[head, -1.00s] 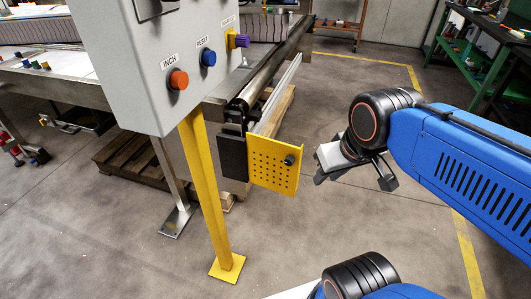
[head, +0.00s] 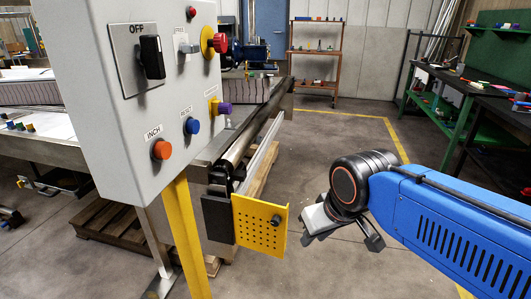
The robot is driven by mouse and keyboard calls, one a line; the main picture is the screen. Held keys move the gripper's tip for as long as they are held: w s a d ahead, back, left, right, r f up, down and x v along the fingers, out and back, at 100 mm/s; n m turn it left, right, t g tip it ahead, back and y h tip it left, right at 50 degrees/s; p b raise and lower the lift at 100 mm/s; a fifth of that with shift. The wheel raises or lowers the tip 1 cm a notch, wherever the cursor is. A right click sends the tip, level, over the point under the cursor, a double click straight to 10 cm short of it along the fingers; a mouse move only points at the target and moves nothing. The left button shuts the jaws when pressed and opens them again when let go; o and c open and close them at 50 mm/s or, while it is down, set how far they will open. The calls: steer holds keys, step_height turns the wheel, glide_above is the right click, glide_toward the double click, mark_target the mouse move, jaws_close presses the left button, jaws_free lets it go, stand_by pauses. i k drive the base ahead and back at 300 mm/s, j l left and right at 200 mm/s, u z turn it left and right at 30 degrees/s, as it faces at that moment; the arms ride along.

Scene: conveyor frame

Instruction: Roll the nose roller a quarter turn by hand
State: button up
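The nose roller appears to be the dark grey cylinder (head: 238,149) along the conveyor's near end in the head view. The control box hides part of it, and a pale rail (head: 262,153) runs along its right side. A yellow perforated guard plate (head: 257,227) with a black knob (head: 276,221) hangs at the roller's near end, beside a black block (head: 217,219). My gripper (head: 341,243) is to the right of the plate, apart from it. Its fingers are spread and nothing shows between them.
A grey control box (head: 110,130) on a yellow post (head: 186,235) stands at the left front. Its black selector (head: 151,57) is by the label OFF. A wooden pallet (head: 95,220) lies under the conveyor. A green workbench (head: 450,105) stands at the right. The floor between is clear.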

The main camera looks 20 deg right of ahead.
mark_target(227, 164)
steer(key=i+l+z, duration=0.1)
steer(key=i+l, duration=0.3)
steer(key=i+l+z, duration=0.1)
steer(key=i+l, duration=0.2)
steer(key=i, duration=0.2)
steer(key=i+l+z, duration=0.1)
steer(key=i+l, duration=0.25)
steer(key=i, duration=0.15)
steer(key=i+l+z, duration=0.15)
steer(key=i, duration=0.35)
steer(key=i+l+z, duration=0.1)
steer(key=i+l, duration=0.2)
steer(key=i, duration=0.2)
